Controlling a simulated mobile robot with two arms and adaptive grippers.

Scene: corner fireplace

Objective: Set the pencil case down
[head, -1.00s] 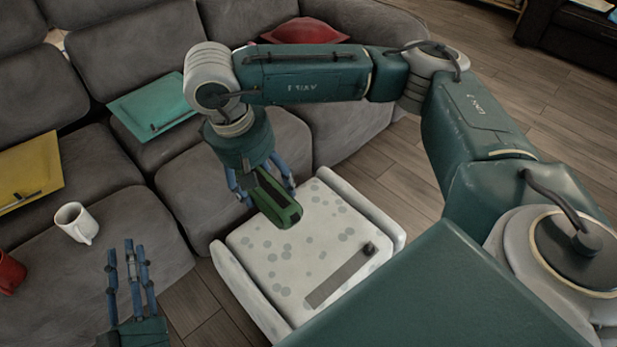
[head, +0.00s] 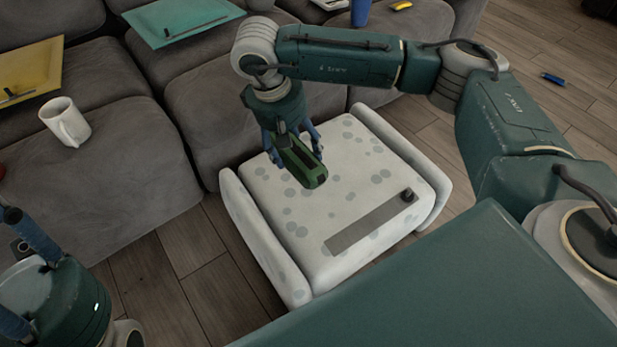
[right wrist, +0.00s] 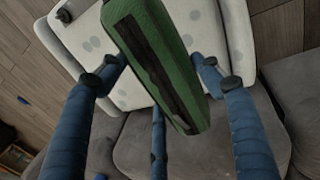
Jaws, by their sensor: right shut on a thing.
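The green pencil case (head: 301,163) with a dark strip is held in my right gripper (head: 292,142), which is shut on it. It hangs tilted over the white, grey-spotted padded seat (head: 270,210); I cannot tell whether it touches the surface. In the right wrist view the pencil case (right wrist: 160,60) lies between the blue fingers of the right gripper (right wrist: 155,85), with the seat (right wrist: 85,45) behind it. My left gripper (head: 25,235) is partly cut off at the lower left, away from the case, and its fingers show only in part.
A grey strip (head: 370,223) with a dark knob (head: 408,195) lies on the seat's front right. The grey sofa (head: 130,105) behind holds a white mug (head: 65,122), a teal board (head: 182,20) and a yellow board (head: 30,68). The seat's left half is bare.

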